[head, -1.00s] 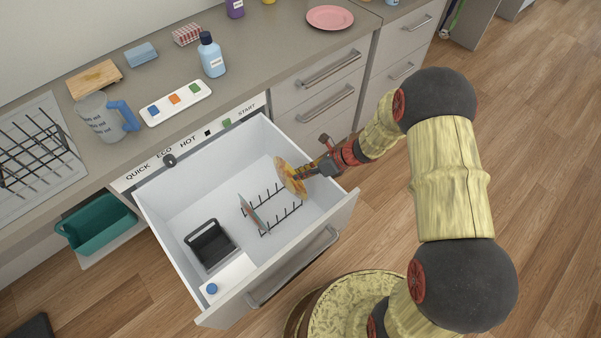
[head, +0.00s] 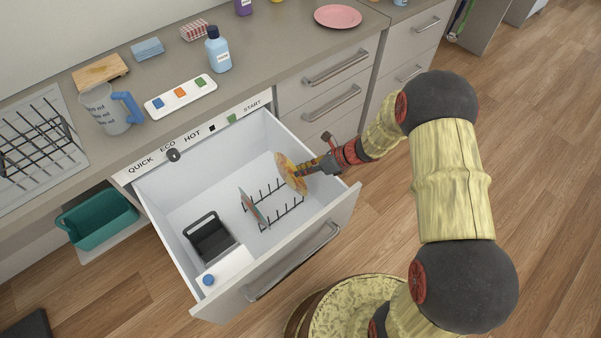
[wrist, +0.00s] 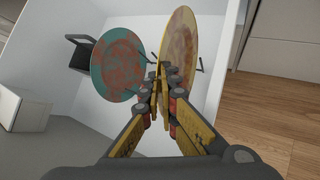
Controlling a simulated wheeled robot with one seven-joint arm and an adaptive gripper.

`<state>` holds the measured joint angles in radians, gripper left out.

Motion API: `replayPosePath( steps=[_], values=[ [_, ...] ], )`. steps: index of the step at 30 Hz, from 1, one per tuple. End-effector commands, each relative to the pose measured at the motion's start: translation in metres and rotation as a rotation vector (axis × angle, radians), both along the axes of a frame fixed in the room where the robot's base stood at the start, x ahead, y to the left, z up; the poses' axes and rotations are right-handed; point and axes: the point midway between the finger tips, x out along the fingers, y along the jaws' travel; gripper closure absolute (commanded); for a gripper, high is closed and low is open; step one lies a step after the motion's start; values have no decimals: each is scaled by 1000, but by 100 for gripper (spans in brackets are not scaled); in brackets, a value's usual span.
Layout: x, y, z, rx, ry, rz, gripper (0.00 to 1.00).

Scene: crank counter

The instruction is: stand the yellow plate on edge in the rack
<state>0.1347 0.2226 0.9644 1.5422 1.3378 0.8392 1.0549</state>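The yellow plate (head: 286,167), yellow-rimmed with brown blotches, is on edge at the right end of the black wire rack (head: 283,213) inside the open drawer. My gripper (head: 310,168) is shut on its upper right edge; in the wrist view the fingers (wrist: 161,92) meet the lower edge of the yellow plate (wrist: 178,45). Whether the plate's bottom touches the rack is hidden. A teal and rust plate (head: 251,206) leans in the rack's left part; it also shows in the wrist view (wrist: 125,62), left of the fingers.
The white drawer (head: 185,200) also holds a black basket (head: 209,240) and a white box with a blue cap (head: 208,280). Its front wall with the handle (head: 295,262) lies below my gripper. The counter behind bears a jug (head: 105,112) and a blue bottle (head: 217,52).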

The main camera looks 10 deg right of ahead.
Motion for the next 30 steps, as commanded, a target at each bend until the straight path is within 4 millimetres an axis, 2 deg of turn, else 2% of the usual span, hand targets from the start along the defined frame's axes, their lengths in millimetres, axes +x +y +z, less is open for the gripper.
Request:
replayPosePath(
  steps=[1, 11, 17, 23, 30],
  values=[
    [-27, -5, -39, -21, 67, -12, 100],
    [-27, -5, -41, -21, 67, -12, 100],
    [-28, -6, -41, -22, 68, -13, 87],
    [-28, -13, -29, -20, 60, -12, 77],
    [-28, -39, 14, -15, 31, -8, 76]
  ],
)
